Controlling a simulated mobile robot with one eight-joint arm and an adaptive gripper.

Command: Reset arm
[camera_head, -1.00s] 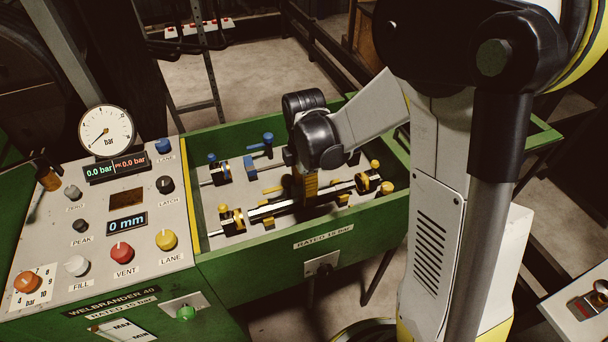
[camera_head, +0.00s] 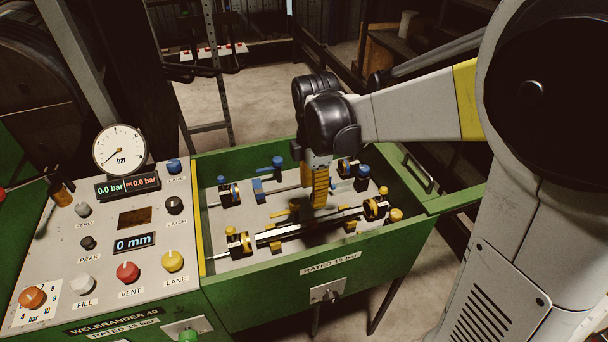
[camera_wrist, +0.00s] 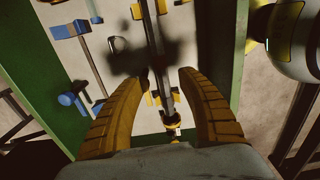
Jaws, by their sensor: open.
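My gripper (camera_head: 319,204) points down over the green test bed (camera_head: 330,272), above the yellow-fitted lane. In the wrist view its two yellow ribbed fingers (camera_wrist: 163,76) are spread apart. A hose or rod (camera_wrist: 155,35) runs lengthwise between and below them, with nothing seen held. In the head view that dark hose (camera_head: 290,232) lies between yellow-ringed fittings at both ends. Whether the fingertips stand clear of it is hard to tell. My arm reaches in from the right.
The console at left carries a gauge (camera_head: 119,149), a 0 mm display (camera_head: 134,243), a red VENT button (camera_head: 127,272) and a yellow LANE button (camera_head: 172,261). Blue fittings (camera_head: 277,163) line the bed's back lane. The bed's green walls surround the gripper. Open floor (camera_head: 270,95) lies behind.

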